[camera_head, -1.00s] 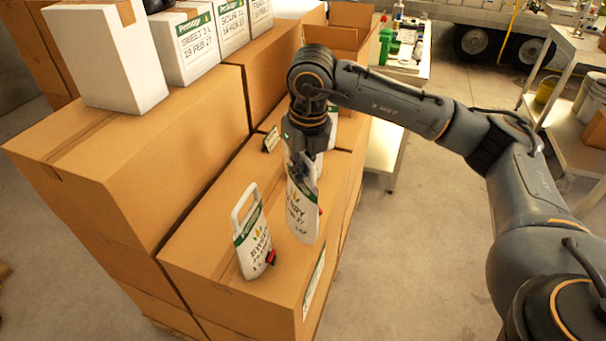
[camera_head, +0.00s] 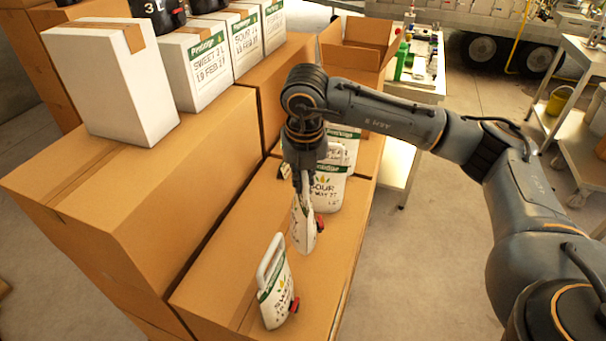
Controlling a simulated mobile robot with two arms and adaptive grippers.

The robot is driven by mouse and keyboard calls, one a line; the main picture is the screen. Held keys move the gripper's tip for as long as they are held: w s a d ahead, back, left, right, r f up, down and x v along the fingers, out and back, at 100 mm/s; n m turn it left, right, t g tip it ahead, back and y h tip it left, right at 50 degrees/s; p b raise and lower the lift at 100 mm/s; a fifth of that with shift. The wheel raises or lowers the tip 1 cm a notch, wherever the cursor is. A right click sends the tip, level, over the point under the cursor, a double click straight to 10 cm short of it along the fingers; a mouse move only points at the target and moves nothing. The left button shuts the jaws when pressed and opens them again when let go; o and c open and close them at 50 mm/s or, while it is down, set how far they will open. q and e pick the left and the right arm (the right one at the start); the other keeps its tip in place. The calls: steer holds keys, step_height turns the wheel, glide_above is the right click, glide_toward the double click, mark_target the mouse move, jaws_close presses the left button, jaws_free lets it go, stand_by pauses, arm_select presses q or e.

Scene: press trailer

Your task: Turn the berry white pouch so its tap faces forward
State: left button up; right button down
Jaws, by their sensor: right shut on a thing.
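My right gripper (camera_head: 302,182) points down and is shut on the top of the berry white pouch (camera_head: 302,225). The pouch hangs upright over the cardboard box top and shows narrow, nearly edge-on. A bit of its red tap (camera_head: 319,224) shows at its right edge. I cannot tell whether its bottom touches the box. My left gripper is not in view.
A sweet pouch (camera_head: 274,290) with a red tap stands in front on the same box (camera_head: 225,285). A sour pouch (camera_head: 329,188) stands close behind the held pouch. White cartons (camera_head: 110,85) stand on the higher boxes at left.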

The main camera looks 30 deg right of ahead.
mark_target(302, 202)
steer(key=m, duration=0.1)
steer(key=m+p, duration=0.1)
steer(key=shift+w+r+m, duration=0.15)
steer(key=shift+r+m, duration=0.1)
steer(key=shift+m, duration=0.05)
steer(key=shift+m+h+p, duration=0.3)
steer(key=shift+m+p, duration=0.3)
step_height(302, 202, down, 3)
steer(key=b, duration=0.2)
steer(key=shift+b, duration=0.4)
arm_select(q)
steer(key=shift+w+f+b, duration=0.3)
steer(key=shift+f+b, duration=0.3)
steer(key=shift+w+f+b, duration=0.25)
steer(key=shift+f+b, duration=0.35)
arm_select(e)
steer(key=shift+f, duration=1.25)
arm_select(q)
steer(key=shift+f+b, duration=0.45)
arm_select(e)
steer(key=shift+f, duration=0.4)
steer(key=c, duration=1.4)
jaws_free()
steer(key=shift+c, duration=0.2)
steer(key=shift+f, duration=0.1)
step_height(302, 202, up, 12)
steer(key=s+a, duration=0.1)
steer(key=shift+s+a, duration=0.15)
steer(key=shift+s, duration=0.2)
